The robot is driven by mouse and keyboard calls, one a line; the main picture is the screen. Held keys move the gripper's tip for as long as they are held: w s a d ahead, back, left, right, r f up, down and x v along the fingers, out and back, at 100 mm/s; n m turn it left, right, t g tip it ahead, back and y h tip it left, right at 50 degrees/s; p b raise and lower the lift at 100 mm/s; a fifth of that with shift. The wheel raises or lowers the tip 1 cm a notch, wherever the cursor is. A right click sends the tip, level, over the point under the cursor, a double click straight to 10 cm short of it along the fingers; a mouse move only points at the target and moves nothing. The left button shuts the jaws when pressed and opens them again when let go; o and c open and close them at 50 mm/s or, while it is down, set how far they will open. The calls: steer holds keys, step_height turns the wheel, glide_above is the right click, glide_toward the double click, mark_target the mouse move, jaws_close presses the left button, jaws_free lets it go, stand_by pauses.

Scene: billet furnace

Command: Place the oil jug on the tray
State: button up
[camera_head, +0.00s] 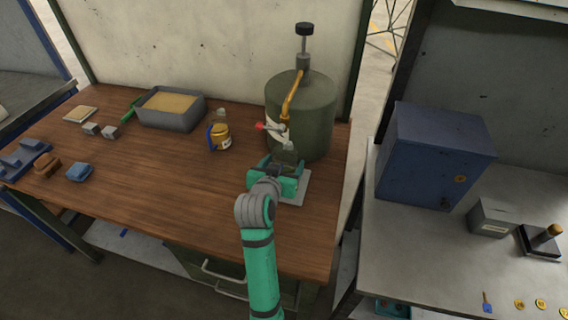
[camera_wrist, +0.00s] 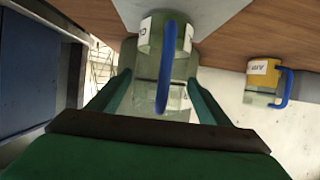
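A clear jug with a blue handle and white label (camera_wrist: 165,55) stands between my fingers in the wrist view; its top shows faintly in the head view (camera_head: 288,148). It is at or just above a flat grey square plate (camera_head: 302,187), which looks like the tray; contact is hidden. My gripper (camera_head: 281,168) is spread around the jug, with small gaps at the sides. A second jug (camera_head: 220,138), with amber contents and a blue handle, stands on the table to the left; it also shows in the wrist view (camera_wrist: 264,80). I cannot tell which is the oil jug.
A large green drum (camera_head: 302,110) with a brass pipe and red tap stands just behind my gripper. A grey bin of sandy material (camera_head: 170,122) stands farther left, with small blocks near it. The wooden table's (camera_head: 150,180) middle is clear. A blue cabinet (camera_head: 432,155) stands on the right bench.

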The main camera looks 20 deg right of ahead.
steer(key=shift+r, duration=0.15)
steer(key=v, duration=1.2)
steer(key=shift+a, duration=0.15)
